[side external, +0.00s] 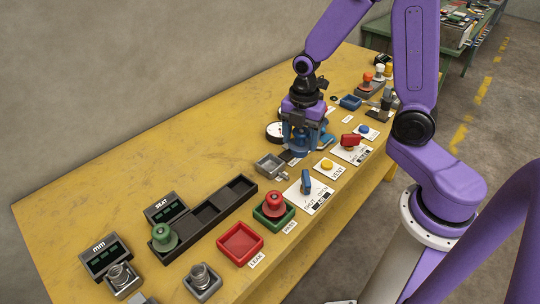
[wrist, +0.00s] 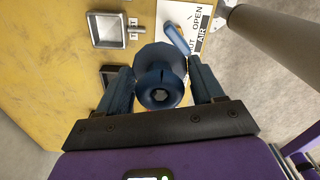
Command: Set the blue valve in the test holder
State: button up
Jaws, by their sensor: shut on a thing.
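My gripper (side external: 303,128) is over the middle of the yellow bench and shut on the blue valve (side external: 299,144). In the wrist view the valve (wrist: 160,88) shows end-on between the two fingers of my gripper (wrist: 160,90), with a round knob, a small recess in its middle and a wider flange behind.
A grey square tray (side external: 270,166) and a blue lever on a white plate (side external: 306,182) stand nearby. A dark rack (side external: 205,213) holds a green valve (side external: 163,237). A red valve (side external: 274,203) sits in a green tray; a red tray (side external: 240,243) is empty. The bench's back left is clear.

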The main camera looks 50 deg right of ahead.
jog(key=w+f, duration=0.2)
jog(key=w, duration=0.1)
jog(key=w+f, duration=0.6)
jog(key=w, duration=0.1)
jog(key=shift+w+f, duration=0.2)
jog(key=shift+f, duration=1.5)
jog(key=shift+f, duration=0.35)
jog(key=o, duration=1.4)
jog(key=shift+c, duration=0.2)
